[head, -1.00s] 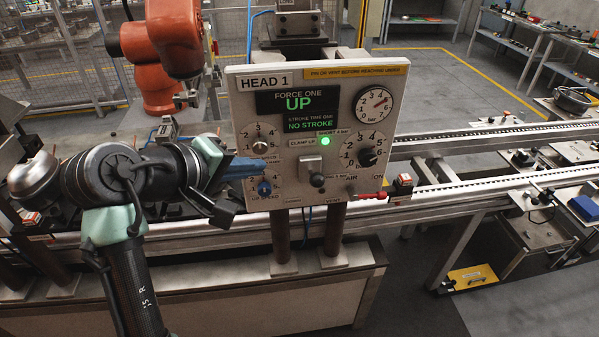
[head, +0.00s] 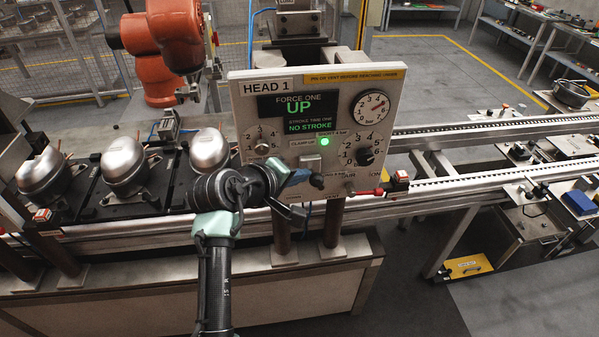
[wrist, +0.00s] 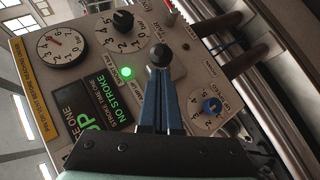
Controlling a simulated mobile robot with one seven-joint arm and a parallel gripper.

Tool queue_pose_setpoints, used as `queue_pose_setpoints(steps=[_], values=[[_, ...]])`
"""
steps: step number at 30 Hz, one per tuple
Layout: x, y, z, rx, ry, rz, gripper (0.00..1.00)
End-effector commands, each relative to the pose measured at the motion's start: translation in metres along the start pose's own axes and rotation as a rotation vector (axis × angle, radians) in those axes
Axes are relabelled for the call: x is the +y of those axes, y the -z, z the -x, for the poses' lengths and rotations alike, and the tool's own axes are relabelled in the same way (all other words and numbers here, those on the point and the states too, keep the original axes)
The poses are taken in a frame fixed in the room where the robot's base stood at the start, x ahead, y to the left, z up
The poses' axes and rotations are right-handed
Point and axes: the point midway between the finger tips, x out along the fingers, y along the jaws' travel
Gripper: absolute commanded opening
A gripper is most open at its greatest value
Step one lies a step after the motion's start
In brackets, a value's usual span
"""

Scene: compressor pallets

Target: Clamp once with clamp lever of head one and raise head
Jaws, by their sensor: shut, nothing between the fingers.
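The head 1 panel (head: 290,84) faces me. Its display (head: 298,112) reads "FORCE ONE UP" and "STROKE TIME ONE NO STROKE". A green lamp (head: 324,142) is lit beside it. The clamp lever (head: 317,181) has a dark round knob below a metal block, low in the middle of the panel. My gripper (head: 306,176) is shut and empty, with its blue fingertips just left of the knob. In the wrist view the fingertips (wrist: 161,78) line up with the knob (wrist: 160,55); I cannot tell whether they touch it.
A red valve handle (head: 368,192) sticks out at the panel's lower right. Several compressors (head: 124,160) stand on the conveyor at left. An orange robot arm (head: 176,35) is behind.

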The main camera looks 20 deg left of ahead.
Motion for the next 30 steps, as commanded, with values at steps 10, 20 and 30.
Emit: queue_pose_setpoints(steps=[10, 20, 30], values=[[-0.003, -0.002, -0.001, 0.01, -0.011, -0.01, 0.0], [-0.006, -0.005, -0.002, 0.04, -0.041, -0.04, 0.0], [-0.011, -0.008, -0.003, 0.07, -0.071, -0.07, 0.0]])
